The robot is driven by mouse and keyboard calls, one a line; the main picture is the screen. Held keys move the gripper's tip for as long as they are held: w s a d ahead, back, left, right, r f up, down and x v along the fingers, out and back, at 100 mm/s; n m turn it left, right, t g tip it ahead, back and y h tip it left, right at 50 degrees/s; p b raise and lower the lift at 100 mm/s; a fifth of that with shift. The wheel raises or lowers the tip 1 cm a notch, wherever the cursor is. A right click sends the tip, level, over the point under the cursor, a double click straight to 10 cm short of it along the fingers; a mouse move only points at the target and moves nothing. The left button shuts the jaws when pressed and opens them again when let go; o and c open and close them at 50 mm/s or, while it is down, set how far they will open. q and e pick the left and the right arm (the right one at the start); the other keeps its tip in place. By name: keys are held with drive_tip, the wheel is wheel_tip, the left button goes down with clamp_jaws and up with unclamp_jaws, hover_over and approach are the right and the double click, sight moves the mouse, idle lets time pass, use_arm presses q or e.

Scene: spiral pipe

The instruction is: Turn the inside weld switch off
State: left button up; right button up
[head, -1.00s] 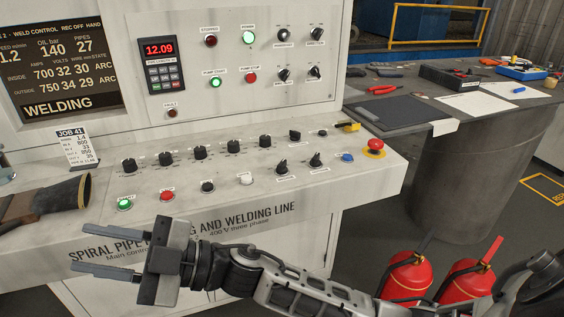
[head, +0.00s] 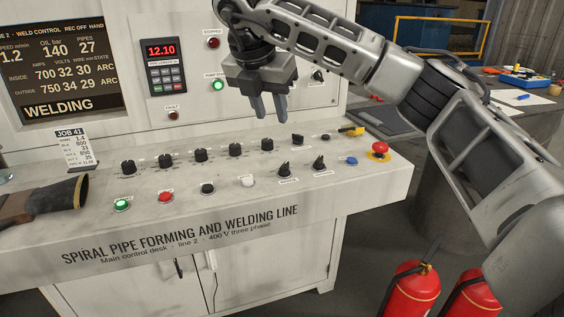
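The sloped control desk (head: 390,187) has two black rotary switches near its right end, a left one (head: 284,169) and a right one (head: 319,163). Their labels are too small to read, so I cannot tell which is the inside weld switch. The screen (head: 55,70) shows INSIDE and OUTSIDE rows, both ending in ARC, with WELDING below. My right gripper (head: 269,117) is open and empty, its fingers pointing down above the back of the desk, behind the two switches and slightly left of them, touching nothing. My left gripper is out of view.
Several black knobs (head: 200,155) line the desk, with green (head: 122,204), red (head: 165,197), black and white buttons in front. A red emergency stop (head: 379,149), blue button (head: 351,161) and yellow-tagged key (head: 351,131) are at the right. My arm covers part of the upper panel.

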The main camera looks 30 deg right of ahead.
sight(284, 165)
drive_tip(key=b+x, duration=0.1)
drive_tip(key=x, duration=1.4)
drive_tip(key=shift+a+f+b, duration=0.15)
drive_tip(key=shift+b, duration=0.2)
clamp_jaws()
